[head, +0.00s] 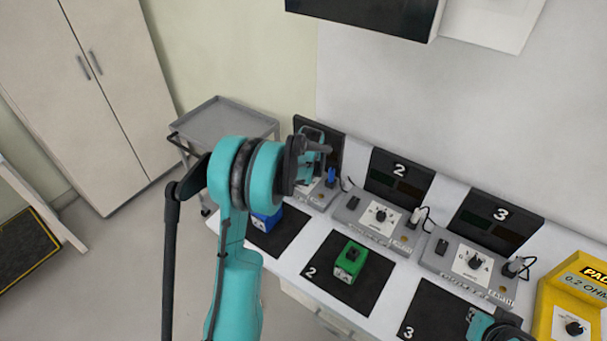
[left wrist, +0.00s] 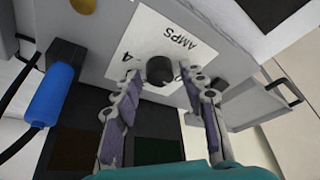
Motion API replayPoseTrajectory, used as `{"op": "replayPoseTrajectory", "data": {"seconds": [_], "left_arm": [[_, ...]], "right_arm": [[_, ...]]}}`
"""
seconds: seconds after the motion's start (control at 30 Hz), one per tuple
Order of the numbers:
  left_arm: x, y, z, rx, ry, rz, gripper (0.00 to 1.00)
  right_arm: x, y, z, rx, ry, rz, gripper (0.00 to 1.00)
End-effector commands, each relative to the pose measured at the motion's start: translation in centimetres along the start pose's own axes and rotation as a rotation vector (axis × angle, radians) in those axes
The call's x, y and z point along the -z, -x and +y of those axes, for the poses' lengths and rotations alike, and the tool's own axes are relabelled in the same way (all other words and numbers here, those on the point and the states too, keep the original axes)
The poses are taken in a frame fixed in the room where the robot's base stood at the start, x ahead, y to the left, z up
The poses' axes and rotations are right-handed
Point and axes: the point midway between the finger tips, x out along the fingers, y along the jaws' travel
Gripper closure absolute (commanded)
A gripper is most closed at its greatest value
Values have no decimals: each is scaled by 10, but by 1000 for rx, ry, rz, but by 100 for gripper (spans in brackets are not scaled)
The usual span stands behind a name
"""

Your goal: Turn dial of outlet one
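Outlet one is a grey box (head: 312,190) at the far left of the bench row, partly hidden behind my left arm. In the left wrist view its black dial (left wrist: 160,70) stands on a white plate (left wrist: 150,40) marked AMPS. My left gripper (left wrist: 163,80) is open, with one finger on each side of the dial and visible gaps to it. In the head view the left gripper (head: 314,150) is over outlet one and hides its dial. A small teal and black part of my right arm shows at the bottom right; its fingers cannot be made out.
Outlets two (head: 378,217) and three (head: 470,265) stand to the right. A blue plug (left wrist: 52,95) with a black cable is beside the left finger. A green box (head: 349,258) and a blue box (head: 266,221) sit on black mats. A yellow box (head: 575,300) is far right.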

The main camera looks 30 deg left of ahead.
Motion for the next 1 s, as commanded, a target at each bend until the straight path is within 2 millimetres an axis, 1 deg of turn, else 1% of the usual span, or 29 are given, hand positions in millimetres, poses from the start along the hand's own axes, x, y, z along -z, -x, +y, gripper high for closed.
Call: {"op": "replayPoseTrajectory", "data": {"seconds": [0.27, 0.37, 0.47, 0.7, 0.8, 0.9, 1.0], "left_arm": [[0, 0, 0, 0, 0, 0, 53], [0, 6, 0, 0, -1, 0, 53], [0, 20, 0, 0, -1, 0, 53], [0, 72, 0, 0, -2, 0, 53], [-1, 91, 0, 0, -2, 0, 53], [0, 106, 0, 0, -1, 0, 53], [0, 115, 0, 0, 0, 0, 53]], "right_arm": [[0, 0, 0, 0, 0, 0, 100], [0, 0, 0, 0, 0, 0, 100], [0, 0, 0, 0, 0, 0, 100], [0, 0, 0, 0, 0, 0, 100], [0, 0, 0, 0, 0, 0, 100], [0, 0, 0, 0, 0, 0, 100], [0, 0, 0, 0, 0, 0, 100]]}}
